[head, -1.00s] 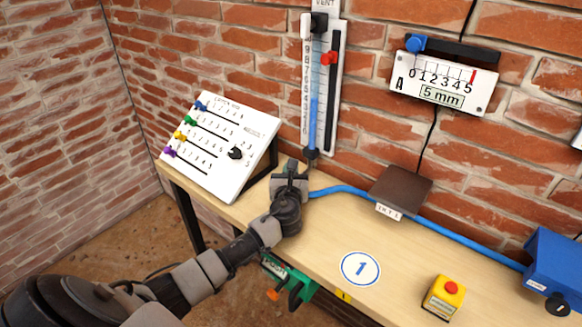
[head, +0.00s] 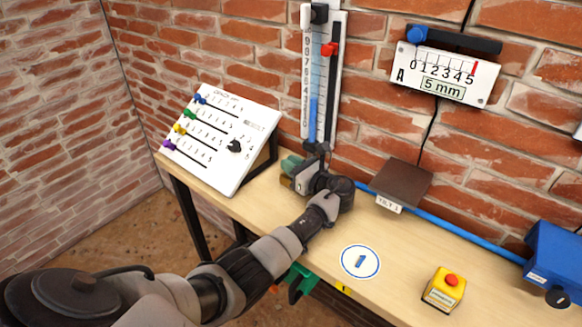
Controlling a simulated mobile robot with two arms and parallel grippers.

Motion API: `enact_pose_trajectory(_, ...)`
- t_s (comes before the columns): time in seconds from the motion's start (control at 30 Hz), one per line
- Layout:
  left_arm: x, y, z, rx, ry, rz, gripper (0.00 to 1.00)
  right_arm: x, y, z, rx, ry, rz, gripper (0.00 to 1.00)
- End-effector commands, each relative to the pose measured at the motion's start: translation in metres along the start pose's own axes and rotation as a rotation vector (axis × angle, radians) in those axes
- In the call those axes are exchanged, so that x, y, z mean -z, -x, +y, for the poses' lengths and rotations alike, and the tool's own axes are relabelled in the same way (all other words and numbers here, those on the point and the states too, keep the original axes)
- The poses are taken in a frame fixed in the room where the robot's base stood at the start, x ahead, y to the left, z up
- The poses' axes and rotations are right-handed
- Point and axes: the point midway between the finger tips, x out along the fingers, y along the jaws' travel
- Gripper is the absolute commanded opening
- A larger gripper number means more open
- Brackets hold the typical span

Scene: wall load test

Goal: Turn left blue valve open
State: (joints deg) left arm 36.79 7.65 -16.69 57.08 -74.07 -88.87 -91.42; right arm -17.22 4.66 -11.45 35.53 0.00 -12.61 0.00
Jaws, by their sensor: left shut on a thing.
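My left gripper (head: 290,174) is at the back of the bench, just below the foot of the vertical gauge tube (head: 313,118). It points to the left and is shut at the place where the tube meets the blue hose (head: 450,224). The left blue valve is not clearly visible; my gripper and wrist cover that spot, and what lies between the fingers is hidden. The tube holds blue liquid in its lower part. A red marker (head: 330,49) sits on the scale beside it. My right gripper is out of view.
A tilted panel with coloured sliders (head: 250,125) stands left of my gripper. A brown plate (head: 405,180) lies to the right, over the hose. A yellow box with a red button (head: 444,289) and a blue box (head: 557,262) stand farther right. A 5 mm gauge (head: 443,76) hangs above.

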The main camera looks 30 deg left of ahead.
Motion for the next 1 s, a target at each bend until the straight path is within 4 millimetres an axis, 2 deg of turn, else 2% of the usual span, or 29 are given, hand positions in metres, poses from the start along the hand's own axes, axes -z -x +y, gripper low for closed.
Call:
enact_pose_trajectory(0.3,-0.0007,-0.0004,-0.0006,-0.108,0.001,-0.001,0.0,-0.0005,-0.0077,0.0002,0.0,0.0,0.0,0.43)
enact_pose_trajectory(0.8,-0.0012,-0.001,-0.0001,-0.125,0.002,-0.002,0.0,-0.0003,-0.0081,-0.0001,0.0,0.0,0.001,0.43)
enact_pose_trajectory(0.83,-0.0012,-0.001,-0.0001,-0.125,0.002,-0.002,0.16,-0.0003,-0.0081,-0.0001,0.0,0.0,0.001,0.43)
enact_pose_trajectory(1.0,-0.0009,-0.0009,-0.0001,-0.125,0.001,-0.001,0.4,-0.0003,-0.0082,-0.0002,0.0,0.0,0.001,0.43)
